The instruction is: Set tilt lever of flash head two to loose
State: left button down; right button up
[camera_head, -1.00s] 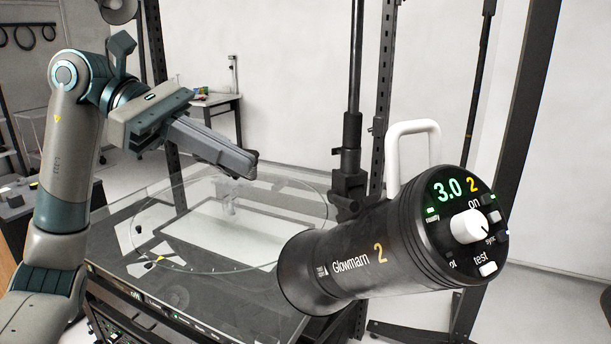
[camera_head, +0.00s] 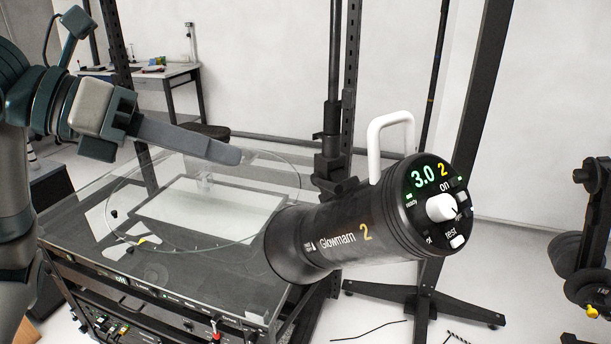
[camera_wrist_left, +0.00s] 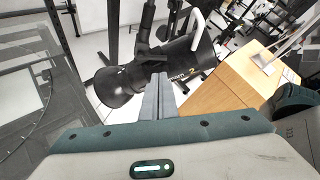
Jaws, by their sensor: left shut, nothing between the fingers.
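Flash head two (camera_head: 335,235) is a black cylinder marked "Glowmarn 2", with a lit round control panel showing 3.0 and a white handle (camera_head: 375,145) on top. It is mounted on a dark vertical stand (camera_head: 333,120). It also shows in the left wrist view (camera_wrist_left: 150,78), beyond my fingers. A dark clamp (camera_head: 335,165) joins head and stand; I cannot make out the tilt lever's setting. My left gripper (camera_head: 238,156) is shut and empty, left of the clamp and apart from it. In the left wrist view its fingertips (camera_wrist_left: 160,78) overlap the head's body. My right gripper is not in view.
A glass-topped turntable cabinet (camera_head: 80,235) stands below my left gripper, with a round glass plate on it. A black stand base (camera_head: 420,295) is on the floor. Black equipment (camera_head: 590,235) is at the right edge. A small table (camera_head: 170,75) stands at the back.

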pick_arm(q)
jog(key=p, duration=0.6)
send_near(327, 186)
jog(key=x, duration=0.5)
jog(key=shift+d+r, duration=0.1)
jog(key=shift+d, duration=0.05)
jog(key=shift+w+d+f, duration=0.2)
jog(key=shift+d+f, duration=0.25)
jog(key=shift+d, duration=0.1)
